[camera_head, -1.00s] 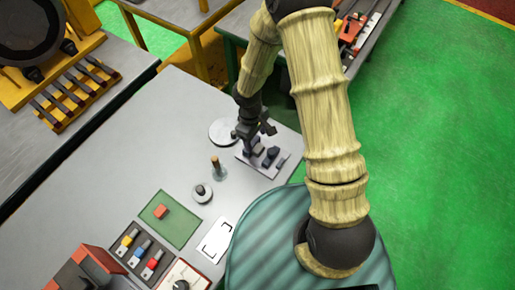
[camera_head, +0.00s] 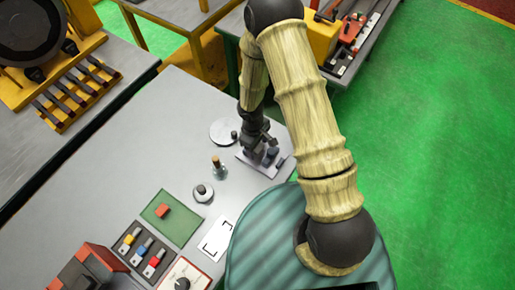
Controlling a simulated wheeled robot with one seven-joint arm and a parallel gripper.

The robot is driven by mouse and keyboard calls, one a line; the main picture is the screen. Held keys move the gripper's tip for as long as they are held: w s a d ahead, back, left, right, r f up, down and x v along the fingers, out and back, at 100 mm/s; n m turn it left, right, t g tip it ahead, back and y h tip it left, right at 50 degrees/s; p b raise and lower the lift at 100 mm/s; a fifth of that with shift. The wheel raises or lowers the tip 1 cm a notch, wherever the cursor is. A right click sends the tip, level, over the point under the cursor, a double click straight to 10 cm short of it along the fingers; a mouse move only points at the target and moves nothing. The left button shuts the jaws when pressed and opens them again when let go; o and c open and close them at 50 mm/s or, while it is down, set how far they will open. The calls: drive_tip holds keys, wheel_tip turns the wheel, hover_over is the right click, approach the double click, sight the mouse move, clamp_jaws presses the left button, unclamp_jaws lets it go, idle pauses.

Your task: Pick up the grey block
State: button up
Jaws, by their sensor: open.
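A pale plate (camera_head: 284,172) lies near the right edge of the grey table and bears small grey blocks. One grey block (camera_head: 272,153) stands on it close to the gripper's fingers. My gripper (camera_head: 261,152) points down over the left part of the plate, low among the blocks. It is open. The fingers partly hide the blocks behind them, and I cannot tell whether they touch or straddle a block.
A round light disc (camera_head: 222,131) lies just left of the gripper. The table's left middle is bare.

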sight(258, 147)
drive_tip(key=c, duration=1.1)
drive_tip(key=shift+r, duration=0.1)
wheel_tip(258, 147, up, 10)
drive_tip(key=p, duration=0.7)
drive_tip(key=shift+p, duration=0.35)
